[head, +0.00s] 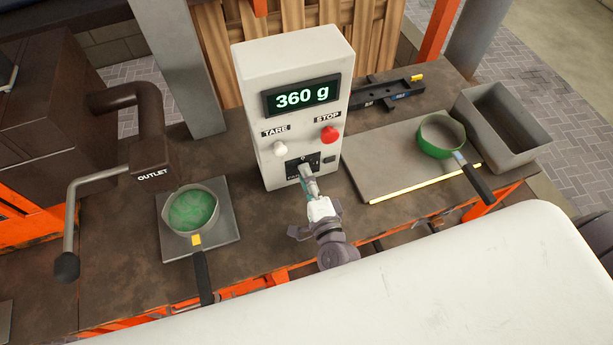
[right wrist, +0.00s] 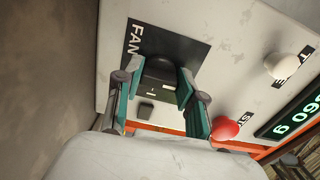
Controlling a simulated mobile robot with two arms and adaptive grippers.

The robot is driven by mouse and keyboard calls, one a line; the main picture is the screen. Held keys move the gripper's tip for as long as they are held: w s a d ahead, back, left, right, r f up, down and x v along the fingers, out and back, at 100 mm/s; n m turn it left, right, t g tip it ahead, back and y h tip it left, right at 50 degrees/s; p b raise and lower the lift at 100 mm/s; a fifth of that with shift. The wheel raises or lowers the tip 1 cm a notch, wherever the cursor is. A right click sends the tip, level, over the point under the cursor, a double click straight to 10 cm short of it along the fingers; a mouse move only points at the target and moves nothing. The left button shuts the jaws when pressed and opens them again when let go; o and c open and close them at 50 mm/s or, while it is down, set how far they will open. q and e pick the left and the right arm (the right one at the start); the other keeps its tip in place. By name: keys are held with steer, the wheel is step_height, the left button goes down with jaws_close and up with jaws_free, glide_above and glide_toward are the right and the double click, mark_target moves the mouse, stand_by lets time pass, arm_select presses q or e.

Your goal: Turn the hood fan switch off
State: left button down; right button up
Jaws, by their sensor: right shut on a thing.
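The white control box (head: 292,70) stands on the bench with a "360 g" display. Low on its front is a dark panel (head: 294,162), lettered FAN in the right wrist view (right wrist: 190,48). The black fan switch (right wrist: 159,68) sits on this panel, between the fingers of my right gripper (right wrist: 158,90). In the head view my right gripper (head: 308,174) reaches up to the panel and covers part of it. Its teal-padded fingers are shut on the switch, one on each side. The switch's position is hard to read. My left gripper is not in view.
A white TARE knob (head: 280,148) and red STOP button (head: 329,134) sit above the panel. A pan of green material (head: 192,209) stands left under the outlet (head: 153,175). A green pan (head: 442,136) and grey bin (head: 502,122) are at right.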

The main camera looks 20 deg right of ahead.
steer(key=o, duration=1.1)
steer(key=shift+o, duration=0.2)
steer(key=shift+s, duration=0.1)
steer(key=s, duration=1.2)
steer(key=shift+d, duration=0.2)
steer(key=shift+f, duration=0.1)
